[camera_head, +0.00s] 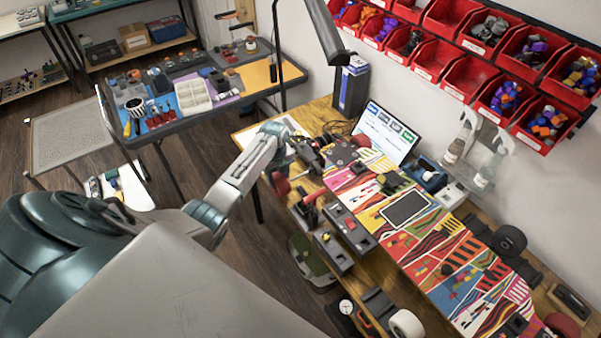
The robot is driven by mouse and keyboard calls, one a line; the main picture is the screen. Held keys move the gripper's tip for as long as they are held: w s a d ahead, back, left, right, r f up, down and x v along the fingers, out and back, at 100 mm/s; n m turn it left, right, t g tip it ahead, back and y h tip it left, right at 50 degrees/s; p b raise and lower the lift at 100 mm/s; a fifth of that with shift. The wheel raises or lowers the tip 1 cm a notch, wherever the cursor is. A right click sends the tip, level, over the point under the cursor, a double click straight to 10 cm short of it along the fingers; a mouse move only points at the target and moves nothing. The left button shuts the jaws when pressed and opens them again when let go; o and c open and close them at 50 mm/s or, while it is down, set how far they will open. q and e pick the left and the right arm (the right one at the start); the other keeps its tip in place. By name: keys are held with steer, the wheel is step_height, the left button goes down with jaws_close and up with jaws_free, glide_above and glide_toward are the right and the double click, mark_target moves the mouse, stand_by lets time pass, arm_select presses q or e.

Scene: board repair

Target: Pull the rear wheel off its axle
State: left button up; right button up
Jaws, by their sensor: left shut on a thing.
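The board (470,262) lies along the bench with a bright, many-coloured pattern. A dark truck (343,154) sits at its far left end, with a red wheel (361,141) on its far side. My left gripper (312,158) is at the near side of this truck, shut on what looks like the rear wheel there. The wheel in the jaws is small and mostly hidden, and I cannot tell whether it is still on the axle. Another red round piece (281,183) shows at the bench edge below the gripper. My right gripper is not in view.
The wooden bench (440,322) carries dark tool holders (348,229), a white wheel (406,323), a black wheel (508,240) and a screen (385,133). Spray bottles (488,168) and red wall bins (467,71) stand behind. A second table (185,125) is at the left.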

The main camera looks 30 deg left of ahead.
arm_select(q)
steer(key=shift+s+a+r, duration=0.25)
steer(key=shift+s+r, duration=0.25)
steer(key=shift+r, duration=0.1)
steer(key=s+r, duration=0.1)
steer(key=r, duration=0.1)
steer(key=s+a+r, duration=0.1)
steer(key=s+r, duration=0.1)
steer(key=shift+s+a+r, duration=0.15)
steer(key=shift+s+r, duration=0.15)
steer(key=shift+s+f, duration=0.1)
